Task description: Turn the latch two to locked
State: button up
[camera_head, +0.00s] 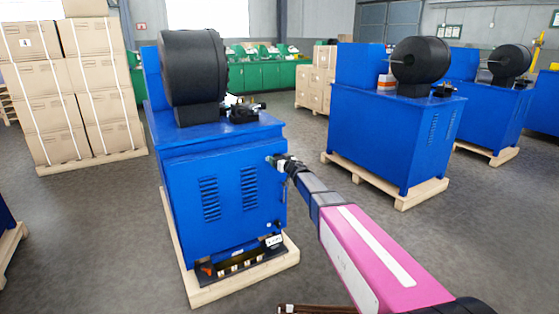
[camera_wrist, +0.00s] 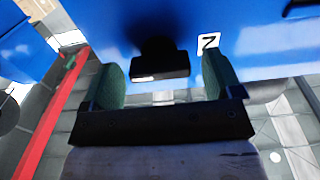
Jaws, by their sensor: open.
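A black latch (camera_wrist: 160,62) stands out from a blue panel in the wrist view. A white label with a dark "2"-like mark (camera_wrist: 208,43) is to its right. My gripper (camera_wrist: 164,76) is open, with one green-padded finger on each side of the latch in the picture. Gaps show between the latch and both fingers, and nothing is clamped. In the head view my gripper (camera_head: 277,161) is at the right part of the front of the nearest blue machine (camera_head: 222,160). There the gripper covers the latch.
The machine stands on a wooden pallet (camera_head: 196,294), with a low opening at its base. Stacked cartons (camera_head: 62,85) are at the left. Grey floor between them is clear. A red bar (camera_wrist: 50,115) shows in the wrist view.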

jog(key=shift+w+a, duration=0.1)
jog(key=c, duration=0.9)
jog(key=n, duration=0.9)
jog(key=shift+a, duration=0.1)
jog(key=n, duration=0.4)
jog(key=shift+f+n, duration=0.1)
jog(key=shift+n, duration=2.3)
